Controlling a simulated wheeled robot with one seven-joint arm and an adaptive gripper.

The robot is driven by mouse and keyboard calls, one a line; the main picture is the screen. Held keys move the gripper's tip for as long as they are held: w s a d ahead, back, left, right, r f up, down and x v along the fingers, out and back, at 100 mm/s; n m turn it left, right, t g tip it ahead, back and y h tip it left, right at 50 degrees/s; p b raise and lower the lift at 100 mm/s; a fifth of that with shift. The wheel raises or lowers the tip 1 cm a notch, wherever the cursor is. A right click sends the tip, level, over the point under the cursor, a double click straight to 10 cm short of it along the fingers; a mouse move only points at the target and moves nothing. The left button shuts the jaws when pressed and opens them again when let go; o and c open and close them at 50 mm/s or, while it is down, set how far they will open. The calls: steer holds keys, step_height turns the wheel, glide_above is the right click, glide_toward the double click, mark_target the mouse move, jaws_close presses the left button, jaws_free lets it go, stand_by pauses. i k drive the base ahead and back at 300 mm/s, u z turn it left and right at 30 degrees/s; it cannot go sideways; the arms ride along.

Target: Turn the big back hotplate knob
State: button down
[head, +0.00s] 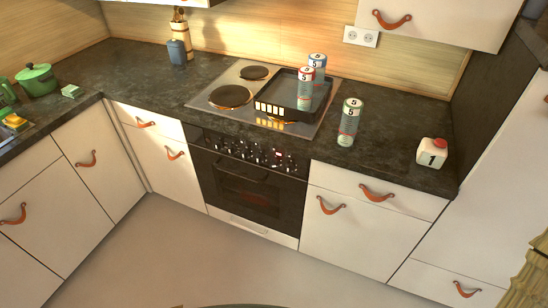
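The stove's control panel (247,152) runs along the top of the black oven front and carries a row of several small knobs. They are too small to tell which one is for the big back hotplate or how each is turned. A small red spot shows near the panel's right part. On the metal cooktop (208,92) above, a dark round back hotplate (254,72) and a larger-looking front left hotplate (230,96) show. A dark tray (284,84) covers the right side, hiding what lies under it. My gripper is not in view.
Two cans (318,63) stand at the tray; another can (349,122) and a white carton (432,153) stand on the right counter. A green pot (37,79) is at left. The oven handle (240,172) juts out below the knobs. The floor (210,262) before the oven looks clear.

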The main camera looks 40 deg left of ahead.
mark_target(275, 162)
steer(key=z, duration=1.6)
steer(key=k, duration=1.25)
steer(key=u, duration=1.95)
steer(key=i, duration=0.5)
steer(key=u, duration=0.05)
